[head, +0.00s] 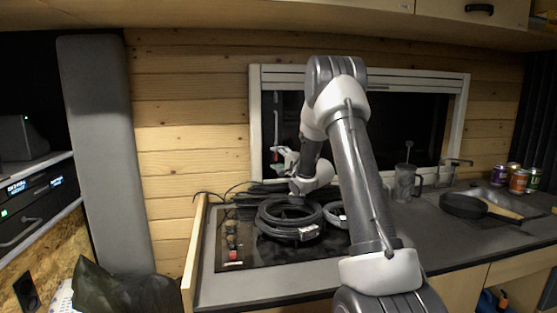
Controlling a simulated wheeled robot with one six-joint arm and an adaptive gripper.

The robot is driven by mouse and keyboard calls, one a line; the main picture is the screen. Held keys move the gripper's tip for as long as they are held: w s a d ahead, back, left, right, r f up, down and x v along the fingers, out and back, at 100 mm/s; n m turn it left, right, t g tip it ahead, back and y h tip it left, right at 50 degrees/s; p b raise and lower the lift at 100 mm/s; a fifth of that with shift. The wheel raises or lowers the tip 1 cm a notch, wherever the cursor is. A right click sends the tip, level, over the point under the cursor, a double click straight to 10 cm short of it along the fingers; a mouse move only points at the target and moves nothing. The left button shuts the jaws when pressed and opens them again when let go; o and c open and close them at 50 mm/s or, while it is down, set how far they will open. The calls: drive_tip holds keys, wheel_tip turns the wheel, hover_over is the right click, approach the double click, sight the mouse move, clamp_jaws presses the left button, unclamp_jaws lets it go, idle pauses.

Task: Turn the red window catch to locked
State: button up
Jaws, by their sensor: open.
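The window (415,120) is set in the wood wall behind the counter, with a pale frame and dark glass. A small red part, likely the window catch (275,157), shows at the window's lower left. My gripper (279,160) is right by it, small in the view, with its fingers open and pointing left. The fingers partly cover the catch, so its angle is hard to read. I cannot tell whether the fingers touch it or stand apart from it. My arm crosses the middle of the window.
Coiled black cable (268,222) lies on the dark hob below my gripper. A grey mug (404,183), a frying pan (465,206) and several cans (518,181) stand to the right. A grey upright panel (103,150) stands at the left.

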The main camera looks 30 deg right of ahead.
drive_tip(key=c, duration=1)
drive_tip(key=shift+n, duration=0.3)
drive_tip(key=n+g, duration=0.1)
drive_tip(key=n, duration=0.2)
drive_tip(key=shift+r+n+g, duration=0.15)
drive_tip(key=shift+n+g, duration=0.15)
drive_tip(key=shift+g, duration=0.1)
drive_tip(key=n+g+h, duration=0.1)
drive_tip(key=n, duration=0.1)
drive_tip(key=n+h, duration=0.1)
drive_tip(key=n, duration=0.1)
drive_tip(key=n+g+h, duration=0.1)
drive_tip(key=n, duration=0.1)
drive_tip(key=shift+w+a+r+n+g+h, duration=0.1)
drive_tip(key=shift+a+r+n+g+h, duration=0.1)
drive_tip(key=shift+a+n+g+h, duration=0.15)
drive_tip(key=shift+n+g+h, duration=0.35)
drive_tip(key=shift+n+h, duration=0.5)
drive_tip(key=shift+n, duration=0.4)
drive_tip(key=o, duration=1)
